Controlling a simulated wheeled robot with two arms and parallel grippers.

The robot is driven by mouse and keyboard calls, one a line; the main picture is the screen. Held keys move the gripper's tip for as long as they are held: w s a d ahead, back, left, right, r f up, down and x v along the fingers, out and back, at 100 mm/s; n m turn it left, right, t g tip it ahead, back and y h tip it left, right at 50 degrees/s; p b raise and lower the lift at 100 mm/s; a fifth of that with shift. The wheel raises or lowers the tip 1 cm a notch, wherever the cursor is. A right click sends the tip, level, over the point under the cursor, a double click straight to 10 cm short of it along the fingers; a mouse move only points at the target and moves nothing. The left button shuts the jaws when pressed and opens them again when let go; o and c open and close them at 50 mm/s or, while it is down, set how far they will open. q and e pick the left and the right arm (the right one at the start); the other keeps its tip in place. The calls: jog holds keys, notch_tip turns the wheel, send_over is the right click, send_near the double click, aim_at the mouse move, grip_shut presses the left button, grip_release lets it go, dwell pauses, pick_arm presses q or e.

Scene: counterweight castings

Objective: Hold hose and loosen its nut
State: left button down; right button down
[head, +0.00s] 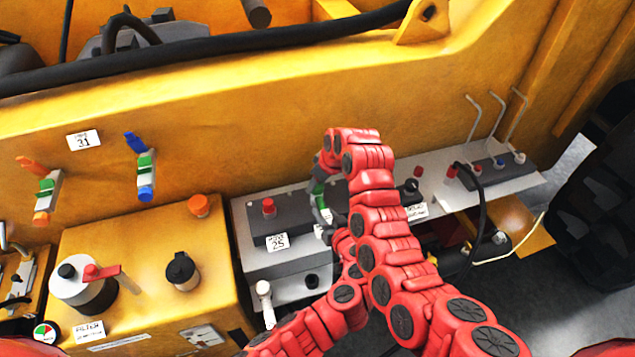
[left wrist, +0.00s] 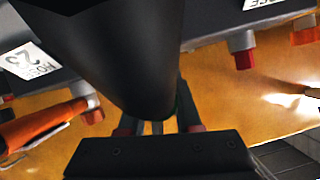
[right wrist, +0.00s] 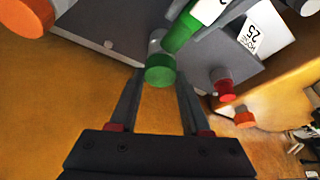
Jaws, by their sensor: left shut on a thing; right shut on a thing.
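A green fitting (head: 318,188) stands at the dark block labelled 25, partly hidden by my arms in the head view. In the right wrist view it shows a round green nut (right wrist: 160,71), a grey collar and a green hose end (right wrist: 181,33) with a white label. My right gripper (right wrist: 162,78) has its fingers on both sides of the nut and is shut on it. My left gripper (head: 327,224) is lower; its grey fingers lie along the labelled hose end, shut on it. In the left wrist view a large black shape hides its fingertips.
A yellow box (head: 140,265) with a red-levered valve (head: 88,283) stands at the left. Orange (head: 45,190) and blue (head: 143,165) fittings hang on the yellow wall. A black hose (head: 483,215) loops at the right.

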jog(key=shift+c, duration=1.8)
grip_release()
jog(key=v, duration=1.2)
pick_arm(q)
jog(key=c, duration=0.5)
grip_release()
